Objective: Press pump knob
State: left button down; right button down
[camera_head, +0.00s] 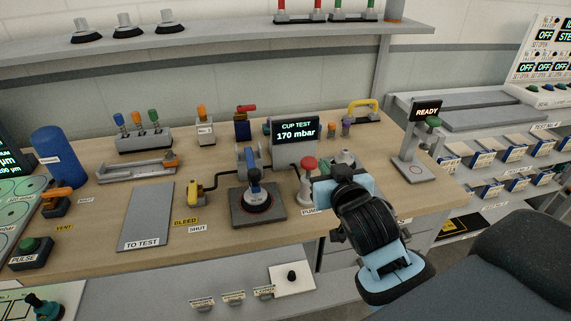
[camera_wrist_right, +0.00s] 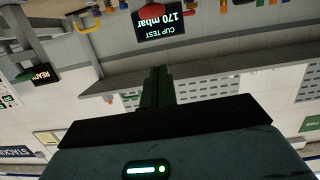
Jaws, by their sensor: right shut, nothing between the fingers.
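The pump knob (camera_head: 309,164) is a red round cap on a pale upright pump body (camera_head: 308,190) at the front of the bench. A label reading "PUM" stands below it, its end hidden by my arm. My right gripper (camera_head: 324,190) is just right of the pump body and lower than the knob. It is shut and empty, and a gap to the knob seems to show. In the right wrist view the dark shut fingers (camera_wrist_right: 155,88) point away over the bench. My left gripper is not in view.
A suction cup with a blue handle (camera_head: 254,190) sits on a dark pad left of the pump. The display (camera_head: 295,130) behind reads "CUP TEST 170 mbar". A yellow bleed lever (camera_head: 195,190) is further left. A "READY" stand (camera_head: 425,120) with a green knob is right.

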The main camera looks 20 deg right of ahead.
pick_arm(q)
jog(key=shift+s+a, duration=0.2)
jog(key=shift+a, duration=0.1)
pick_arm(e)
jog(key=shift+r, duration=0.2)
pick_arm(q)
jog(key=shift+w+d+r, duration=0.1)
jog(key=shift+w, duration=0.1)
pick_arm(e)
jog(key=shift+w, duration=0.15)
send_over(309, 164)
jog(key=s, duration=0.2)
jog(key=f, duration=0.2)
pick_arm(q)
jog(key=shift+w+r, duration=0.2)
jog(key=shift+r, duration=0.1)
pick_arm(e)
jog(key=shift+w+f, duration=0.15)
jog(key=shift+f, duration=0.85)
jog(key=shift+w+f, duration=0.1)
jog(key=shift+f, duration=0.85)
